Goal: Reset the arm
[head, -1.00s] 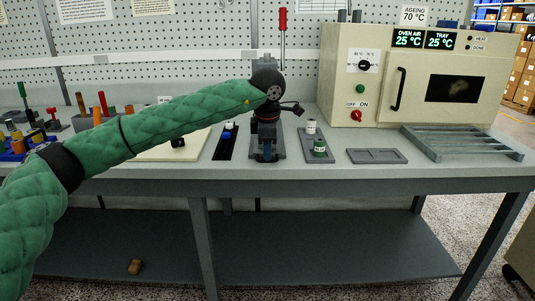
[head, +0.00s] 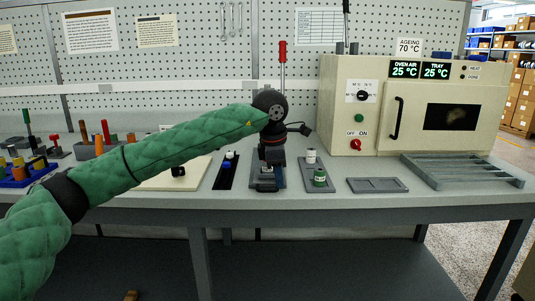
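My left arm comes in from the left in a green padded sleeve and reaches over the bench (head: 330,204). My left gripper (head: 268,180) points down over a dark grey base plate at the middle of the bench. Its wrist is black with a reddish band. The fingers are small and dark against the plate, so I cannot tell whether they are open, shut or holding something. An upright post with a red handle (head: 283,52) rises behind the wrist, which partly hides it. My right arm and gripper do not show.
Right of my gripper are a grey tray with a green-and-white spool (head: 319,177) and a white piece (head: 311,156), a flat grey plate (head: 377,185), a slatted rack (head: 462,172) and the oven (head: 440,105). A black tray (head: 227,172) and coloured tools (head: 99,143) are left.

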